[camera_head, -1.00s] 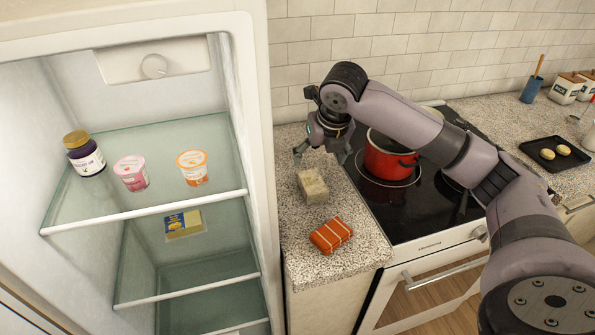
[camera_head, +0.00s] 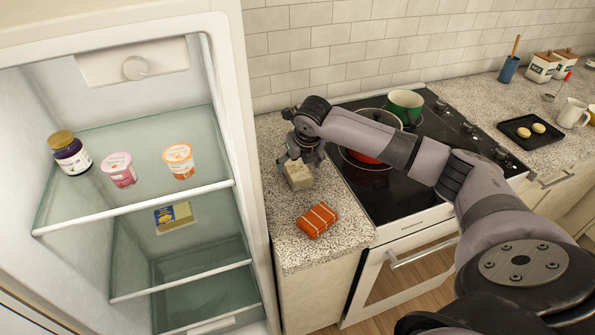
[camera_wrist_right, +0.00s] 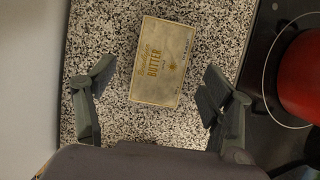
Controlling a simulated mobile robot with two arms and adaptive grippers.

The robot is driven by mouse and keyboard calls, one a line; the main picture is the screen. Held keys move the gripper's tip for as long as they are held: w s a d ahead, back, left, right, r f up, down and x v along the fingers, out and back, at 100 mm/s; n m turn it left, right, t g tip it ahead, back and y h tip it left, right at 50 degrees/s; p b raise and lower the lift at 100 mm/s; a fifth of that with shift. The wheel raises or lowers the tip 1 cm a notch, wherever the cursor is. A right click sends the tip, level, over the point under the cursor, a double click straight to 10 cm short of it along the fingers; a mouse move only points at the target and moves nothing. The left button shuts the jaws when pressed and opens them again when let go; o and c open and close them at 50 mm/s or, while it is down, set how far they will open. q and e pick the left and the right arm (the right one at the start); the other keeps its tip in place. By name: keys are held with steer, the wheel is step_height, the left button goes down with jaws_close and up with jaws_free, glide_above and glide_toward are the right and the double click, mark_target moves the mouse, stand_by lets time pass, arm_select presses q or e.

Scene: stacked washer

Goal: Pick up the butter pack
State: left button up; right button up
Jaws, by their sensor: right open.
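The butter pack (camera_head: 298,176), a pale cream block, lies on the speckled counter between the fridge and the stove. In the right wrist view the pack (camera_wrist_right: 163,62) shows its top with the word BUTTER, slightly tilted. My right gripper (camera_head: 300,160) is open just above and behind the pack. In the right wrist view its two fingers (camera_wrist_right: 158,85) are spread on either side of the pack's near part, with gaps on both sides. The pack does not appear touched. My left gripper is not in view.
An orange-red pack (camera_head: 317,220) lies nearer on the counter (camera_head: 290,250). The open fridge (camera_head: 228,150) stands at left, with a jar, cups and a yellow-blue pack (camera_head: 174,217) on its shelves. A red pot (camera_head: 362,157) and green pot (camera_head: 405,104) stand on the stove.

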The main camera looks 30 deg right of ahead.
mark_target(298, 168)
steer(key=p+x, duration=0.1)
steer(key=x, duration=0.3)
steer(key=shift+f, duration=0.2)
steer(key=shift+f, duration=0.25)
stand_by(0.4)
steer(key=shift+s+a+f, duration=0.1)
steer(key=shift+s, duration=0.1)
steer(key=c, duration=1.5)
steer(key=shift+o, duration=0.2)
